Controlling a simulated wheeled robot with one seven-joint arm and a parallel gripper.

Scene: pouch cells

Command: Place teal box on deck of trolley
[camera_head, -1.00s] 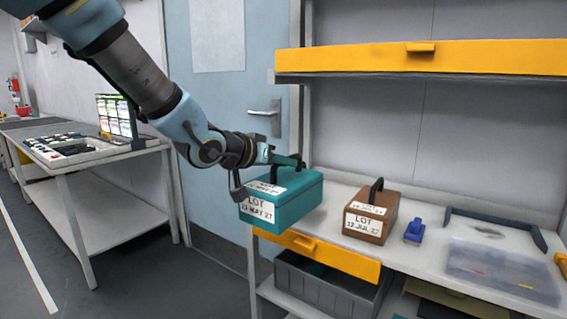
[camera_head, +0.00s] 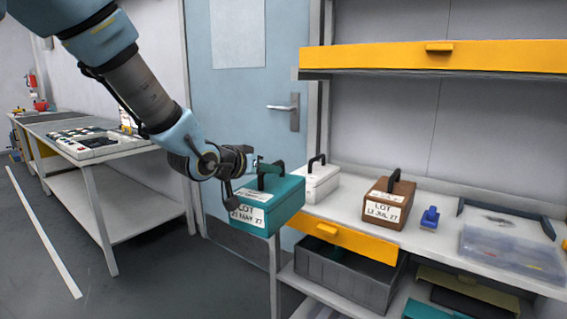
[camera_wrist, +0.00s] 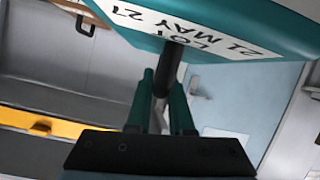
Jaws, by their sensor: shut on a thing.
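The teal box (camera_head: 267,206) has a dark handle on top and white labels reading LOT and 21 MAY 27. My gripper (camera_head: 264,172) is shut on its handle and holds it up, just left of and in front of the workbench end. In the wrist view the teal box (camera_wrist: 265,22) fills the top, and the gripper fingers (camera_wrist: 160,95) close around the dark handle bar. No trolley shows clearly in either view.
The bench (camera_head: 345,226) holds a white box (camera_head: 318,184), a brown box (camera_head: 388,203), a blue item (camera_head: 430,217) and a clear tray (camera_head: 512,253). A yellow drawer (camera_head: 347,239) and grey bin (camera_head: 345,272) are below. Open floor lies left, before another table (camera_head: 140,211).

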